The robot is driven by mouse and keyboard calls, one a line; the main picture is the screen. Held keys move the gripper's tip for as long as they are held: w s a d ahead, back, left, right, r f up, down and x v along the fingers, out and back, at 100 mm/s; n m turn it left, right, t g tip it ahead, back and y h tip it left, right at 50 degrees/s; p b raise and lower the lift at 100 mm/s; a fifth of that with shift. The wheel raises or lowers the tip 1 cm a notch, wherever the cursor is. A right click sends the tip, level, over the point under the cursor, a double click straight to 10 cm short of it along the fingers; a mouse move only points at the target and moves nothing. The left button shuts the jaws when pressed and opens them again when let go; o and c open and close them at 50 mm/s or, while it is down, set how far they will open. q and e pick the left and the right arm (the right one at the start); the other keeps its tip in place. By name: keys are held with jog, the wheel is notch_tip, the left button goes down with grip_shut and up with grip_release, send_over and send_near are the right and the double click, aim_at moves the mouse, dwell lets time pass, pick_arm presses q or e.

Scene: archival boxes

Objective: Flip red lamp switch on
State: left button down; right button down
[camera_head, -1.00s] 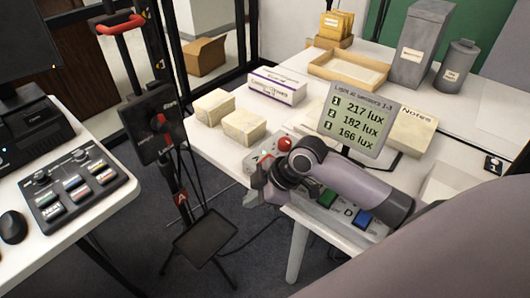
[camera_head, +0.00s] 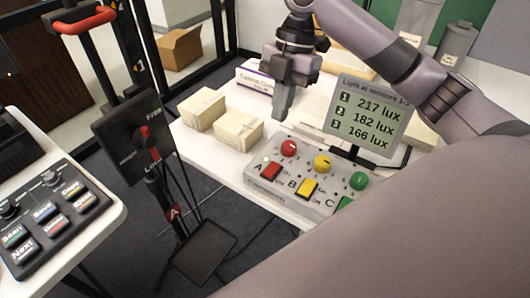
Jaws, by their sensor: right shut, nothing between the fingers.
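A grey control box (camera_head: 262,182) lies at the front edge of the white table. It carries a red knob (camera_head: 288,148) above a red switch (camera_head: 271,170) marked A, a yellow knob (camera_head: 322,162) above a yellow switch (camera_head: 307,187) marked B, and a green knob (camera_head: 358,181) above a green switch marked C, partly hidden by my arm. I cannot tell which way the red switch is tipped. My right gripper (camera_head: 283,112) is shut and empty, pointing down above and behind the red knob, apart from it. My left gripper is not in view.
A light display (camera_head: 368,112) behind the box reads 217, 182 and 166 lux. Two cream blocks (camera_head: 238,130) and a white box (camera_head: 255,80) stand left of my gripper. A black stand with a lever (camera_head: 150,140) is at the left, beside another control panel (camera_head: 48,215).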

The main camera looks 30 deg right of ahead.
jog(key=shift+d+r, duration=0.2)
jog(key=shift+r, duration=0.1)
jog(key=b, duration=0.2)
send_near(271, 174)
jog(key=x, duration=0.6)
jog(key=shift+a, duration=0.1)
jog(key=shift+f, duration=0.2)
